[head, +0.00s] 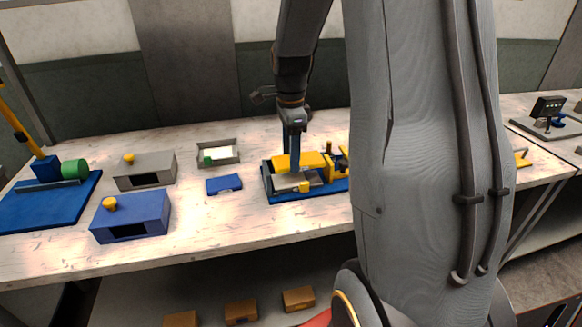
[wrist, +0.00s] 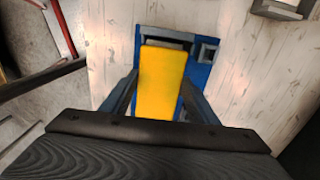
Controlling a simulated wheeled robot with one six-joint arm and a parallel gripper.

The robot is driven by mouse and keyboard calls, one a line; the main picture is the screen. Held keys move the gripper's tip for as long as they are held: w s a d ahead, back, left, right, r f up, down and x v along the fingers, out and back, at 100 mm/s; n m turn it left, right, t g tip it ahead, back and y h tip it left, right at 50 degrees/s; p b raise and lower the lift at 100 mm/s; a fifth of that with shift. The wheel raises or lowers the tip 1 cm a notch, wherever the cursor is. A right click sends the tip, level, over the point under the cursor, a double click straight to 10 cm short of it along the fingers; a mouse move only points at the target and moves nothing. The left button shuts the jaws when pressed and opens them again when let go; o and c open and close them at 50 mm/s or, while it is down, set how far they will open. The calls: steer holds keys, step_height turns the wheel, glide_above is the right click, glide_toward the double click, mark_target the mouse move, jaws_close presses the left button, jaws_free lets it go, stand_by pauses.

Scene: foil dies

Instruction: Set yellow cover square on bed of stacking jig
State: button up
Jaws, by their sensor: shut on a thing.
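The yellow cover (wrist: 162,80) is a flat oblong plate held between the two fingers of my gripper (wrist: 158,98) in the wrist view. In the head view the cover (head: 281,162) shows at the blue fingers of my gripper (head: 294,158), over the stacking jig (head: 325,190). The jig has a blue base, a grey bed and yellow fittings. In the wrist view the blue jig (wrist: 200,75) shows beyond and beside the cover, which hides most of the bed. I cannot tell whether the cover touches the bed.
Left of the jig lie a small blue block (head: 224,184) and a grey tray (head: 230,147). Further left stand a blue box (head: 132,216), a grey box (head: 146,172) and a blue plate (head: 40,212). Bare bench lies in front of the jig.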

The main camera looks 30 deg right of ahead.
mark_target(291, 180)
steer(key=shift+f+p, duration=0.5)
steer(key=shift+f, duration=1.95)
steer(key=shift+f, duration=0.15)
steer(key=o, duration=0.9)
